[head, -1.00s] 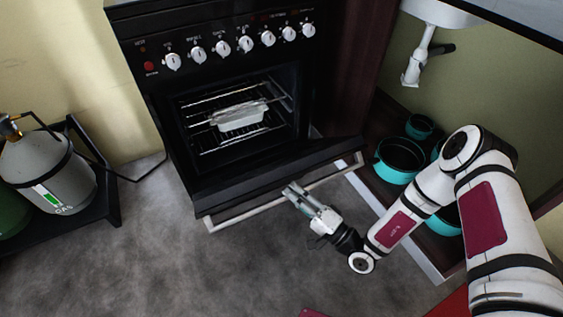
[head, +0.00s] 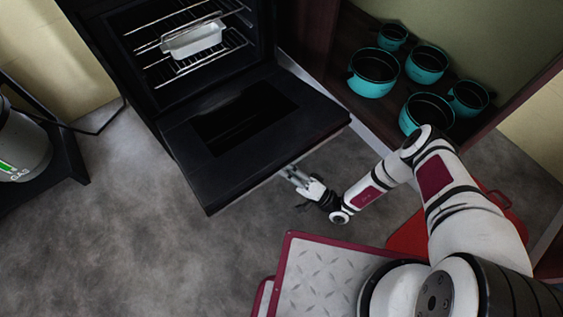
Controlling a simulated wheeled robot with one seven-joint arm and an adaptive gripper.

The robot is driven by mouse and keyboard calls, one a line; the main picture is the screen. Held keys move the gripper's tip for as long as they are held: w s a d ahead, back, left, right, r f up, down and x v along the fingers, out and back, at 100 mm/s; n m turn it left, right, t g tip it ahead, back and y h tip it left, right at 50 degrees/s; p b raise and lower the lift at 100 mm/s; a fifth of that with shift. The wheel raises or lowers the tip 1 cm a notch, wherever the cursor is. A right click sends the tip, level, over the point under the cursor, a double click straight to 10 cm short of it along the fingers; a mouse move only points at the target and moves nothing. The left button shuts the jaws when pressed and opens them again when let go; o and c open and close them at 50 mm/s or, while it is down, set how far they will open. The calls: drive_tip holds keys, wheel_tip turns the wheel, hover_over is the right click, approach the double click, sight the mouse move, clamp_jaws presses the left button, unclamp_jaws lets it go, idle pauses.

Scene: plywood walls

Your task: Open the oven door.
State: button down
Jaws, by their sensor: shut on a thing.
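The black oven door (head: 305,112) hangs folded down in front of the oven, close to flat, with its dark inner window facing up. The oven cavity (head: 170,75) stands open behind it, with wire racks and a white dish (head: 194,39) inside. My gripper (head: 291,173) is at the door's front edge, right of its middle, shut on the handle (head: 262,186). Most of the handle is hidden under the door's edge, and the fingertips are partly hidden too.
Several teal pots (head: 373,72) stand in an open low cabinet to the right of the oven. A grey gas cylinder (head: 22,146) is at the left edge. The grey floor (head: 130,225) left of the door is clear.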

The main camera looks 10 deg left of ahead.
drive_tip(key=shift+w+f, duration=0.15)
drive_tip(key=shift+f, duration=0.15)
drive_tip(key=c, duration=1.5)
unclamp_jaws()
drive_tip(key=shift+s+d+f, duration=0.3)
drive_tip(key=shift+d+f, duration=0.1)
drive_tip(key=shift+d, duration=0.05)
drive_tip(key=s+d, duration=0.1)
drive_tip(key=d, duration=0.3)
drive_tip(key=s+d, duration=0.1)
drive_tip(key=d, duration=0.4)
drive_tip(key=s+d, duration=0.1)
drive_tip(key=d, duration=0.3)
drive_tip(key=shift+s+d+f, duration=0.1)
drive_tip(key=shift+d+f, duration=0.05)
drive_tip(key=shift+f, duration=0.2)
